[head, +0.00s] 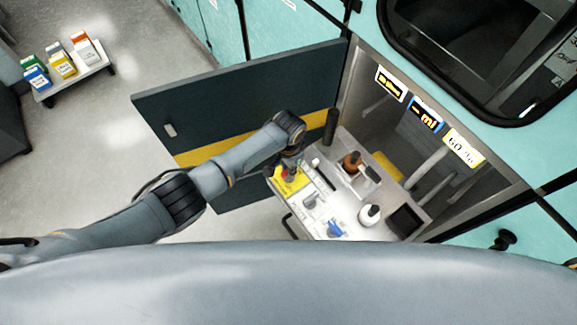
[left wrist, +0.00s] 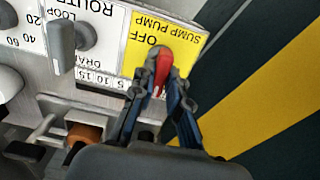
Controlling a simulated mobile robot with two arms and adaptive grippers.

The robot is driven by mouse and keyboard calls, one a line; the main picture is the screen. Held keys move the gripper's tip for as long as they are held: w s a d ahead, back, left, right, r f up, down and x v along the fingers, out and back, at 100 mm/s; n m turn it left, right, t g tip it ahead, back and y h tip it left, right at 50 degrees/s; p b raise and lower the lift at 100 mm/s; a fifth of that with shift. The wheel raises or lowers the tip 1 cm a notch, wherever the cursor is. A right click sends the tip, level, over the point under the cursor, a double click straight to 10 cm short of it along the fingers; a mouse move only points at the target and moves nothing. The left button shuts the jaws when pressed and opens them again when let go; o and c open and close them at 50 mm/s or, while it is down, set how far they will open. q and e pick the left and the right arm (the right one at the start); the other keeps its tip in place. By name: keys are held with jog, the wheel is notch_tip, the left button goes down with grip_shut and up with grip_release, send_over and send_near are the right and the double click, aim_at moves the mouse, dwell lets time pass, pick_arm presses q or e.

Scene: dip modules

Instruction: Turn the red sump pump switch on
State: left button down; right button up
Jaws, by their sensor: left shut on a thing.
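The red sump pump switch (left wrist: 162,68) sits on a yellow label plate (left wrist: 187,43) that reads "SUMP PUMP" and "OFF", upside down in the left wrist view. My left gripper (left wrist: 160,88) is shut on the red switch, with a finger on each side of it. In the head view my left gripper (head: 289,165) reaches down to the yellow plate (head: 290,180) at the far left corner of the pulled-out panel. The rest of the label is hidden behind the fingers. My right gripper is not in view.
A grey knob (left wrist: 85,36) on a white label stands beside the yellow plate. An open dark door (head: 230,100) with a yellow stripe stands close behind my left arm.

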pick_arm(q)
jog(key=shift+r, duration=0.1)
jog(key=c, duration=1.3)
grip_release()
notch_tip(320, 180, up, 12)
jog(key=shift+f, duration=0.1)
